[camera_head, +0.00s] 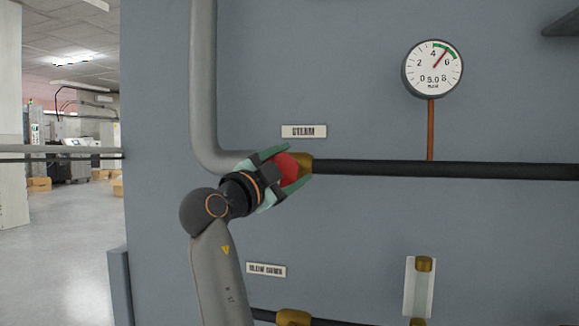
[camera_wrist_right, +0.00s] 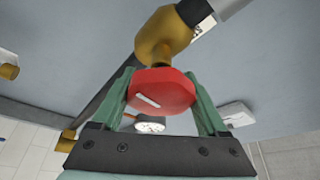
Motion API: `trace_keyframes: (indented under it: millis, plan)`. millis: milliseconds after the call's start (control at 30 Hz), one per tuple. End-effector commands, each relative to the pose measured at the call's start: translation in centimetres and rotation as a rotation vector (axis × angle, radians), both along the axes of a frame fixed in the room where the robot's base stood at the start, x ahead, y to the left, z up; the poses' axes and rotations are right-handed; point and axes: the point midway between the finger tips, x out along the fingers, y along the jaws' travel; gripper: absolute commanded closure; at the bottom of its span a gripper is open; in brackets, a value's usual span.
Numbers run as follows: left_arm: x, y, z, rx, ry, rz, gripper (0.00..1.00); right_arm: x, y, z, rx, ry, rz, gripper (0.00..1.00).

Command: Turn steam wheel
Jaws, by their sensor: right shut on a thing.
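The red steam wheel (camera_head: 288,168) sits on a brass valve (camera_head: 305,163) in the pipe below the STEAM label (camera_head: 304,131) in the head view. My right gripper (camera_head: 286,170) is shut on the wheel, one green finger on each side of it. In the right wrist view the red wheel (camera_wrist_right: 162,91) shows between the two fingers, with a pale slot mark on its face tilted slightly. The brass valve body (camera_wrist_right: 162,37) is behind it. My left gripper is out of view.
A pressure gauge (camera_head: 432,68) with its needle near 5 to 6 hangs above the black pipe (camera_head: 450,169). A BLOW DOWN label (camera_head: 266,270), another brass valve (camera_head: 294,317) and a sight glass (camera_head: 419,287) are lower. Open floor (camera_head: 70,250) lies at the left.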

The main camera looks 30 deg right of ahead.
Motion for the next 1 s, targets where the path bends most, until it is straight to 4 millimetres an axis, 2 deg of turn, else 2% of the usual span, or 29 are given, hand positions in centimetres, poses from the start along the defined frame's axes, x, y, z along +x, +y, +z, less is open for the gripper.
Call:
trace_keyframes:
  millis: [300,733,767,967,1000]
  plan:
    - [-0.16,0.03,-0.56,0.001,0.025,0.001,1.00,-0.04,-0.04,0.08,0.053,-0.067,0.002,0.79]
    - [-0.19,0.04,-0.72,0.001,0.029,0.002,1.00,-0.04,-0.03,0.06,0.057,-0.073,0.003,0.79]
    - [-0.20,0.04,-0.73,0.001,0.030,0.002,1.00,-0.04,-0.03,0.06,0.057,-0.073,0.003,0.22]
    - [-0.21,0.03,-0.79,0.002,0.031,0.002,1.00,-0.04,-0.04,0.02,0.057,-0.072,0.002,0.00]
    - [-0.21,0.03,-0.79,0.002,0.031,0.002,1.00,-0.04,-0.04,0.00,0.057,-0.072,0.002,0.00]
